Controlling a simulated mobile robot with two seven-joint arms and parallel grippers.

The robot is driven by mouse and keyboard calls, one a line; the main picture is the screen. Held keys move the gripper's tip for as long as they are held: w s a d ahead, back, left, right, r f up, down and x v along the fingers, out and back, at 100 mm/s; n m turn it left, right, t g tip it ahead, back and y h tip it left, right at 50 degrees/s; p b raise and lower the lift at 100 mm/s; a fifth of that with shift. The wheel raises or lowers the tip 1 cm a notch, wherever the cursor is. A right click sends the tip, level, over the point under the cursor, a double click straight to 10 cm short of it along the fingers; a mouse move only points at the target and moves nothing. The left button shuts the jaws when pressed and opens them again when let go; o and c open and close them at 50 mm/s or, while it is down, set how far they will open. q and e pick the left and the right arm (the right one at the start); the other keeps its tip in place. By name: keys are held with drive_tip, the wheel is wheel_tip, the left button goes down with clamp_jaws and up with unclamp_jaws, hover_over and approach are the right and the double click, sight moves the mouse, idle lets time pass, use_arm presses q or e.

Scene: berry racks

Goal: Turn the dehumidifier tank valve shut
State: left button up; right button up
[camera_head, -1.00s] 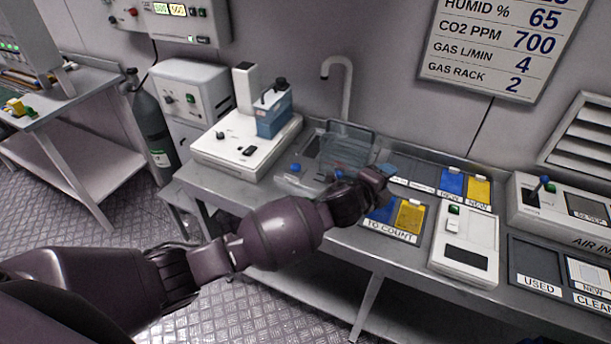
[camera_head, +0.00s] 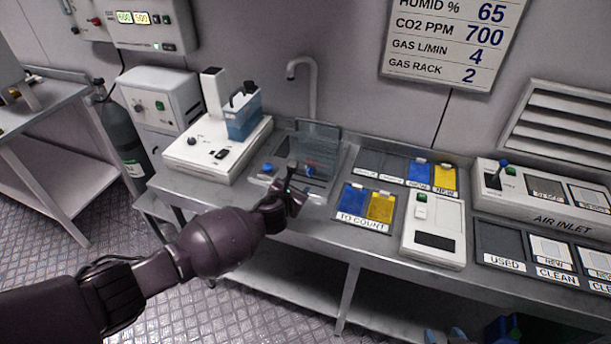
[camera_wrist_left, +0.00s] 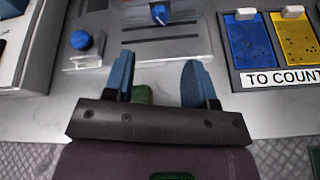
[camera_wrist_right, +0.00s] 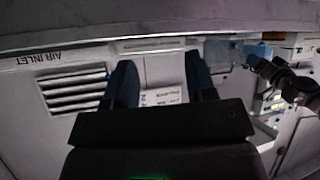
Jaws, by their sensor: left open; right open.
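A clear tank (camera_head: 318,143) stands at the sink station, with a blue knob (camera_head: 308,171) on its front; this knob also shows in the left wrist view (camera_wrist_left: 160,14). A second blue knob (camera_head: 267,168) is on a small metal block to the left, also in the left wrist view (camera_wrist_left: 81,40). I cannot tell for certain which is the tank valve. My left gripper (camera_head: 290,180) is open and empty, in front of the tank and between the knobs, touching neither; its fingers show in the left wrist view (camera_wrist_left: 158,82). My right gripper (camera_wrist_right: 160,80) is open and empty, away from the knobs.
A white device with a blue container (camera_head: 243,118) stands left of the sink. Blue and yellow cards on the TO COUNT tray (camera_head: 362,224) and a white counter box (camera_head: 434,228) lie right. A curved tap (camera_head: 312,85) rises behind. The bench front edge (camera_head: 290,228) is bare.

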sight(309, 173)
use_arm(q)
drive_tip(key=b+x, duration=0.3)
drive_tip(key=x, duration=0.3)
drive_tip(key=shift+s+d+f, duration=0.1)
drive_tip(key=shift+f, duration=0.05)
drive_tip(key=b+x, duration=0.2)
drive_tip(key=x, duration=0.1)
drive_tip(key=shift+f, duration=0.1)
drive_tip(key=shift+w+d+f+b, duration=0.15)
drive_tip(key=shift+w+b, duration=0.15)
drive_tip(key=shift+w, duration=0.45)
use_arm(e)
wheel_tip(309, 173, down, 6)
drive_tip(key=shift+s+f, duration=0.25)
use_arm(q)
drive_tip(key=c, duration=0.9)
use_arm(e)
drive_tip(key=shift+w+a+r, duration=0.1)
drive_tip(key=shift+w+r, duration=0.35)
drive_tip(key=shift+w, duration=0.15)
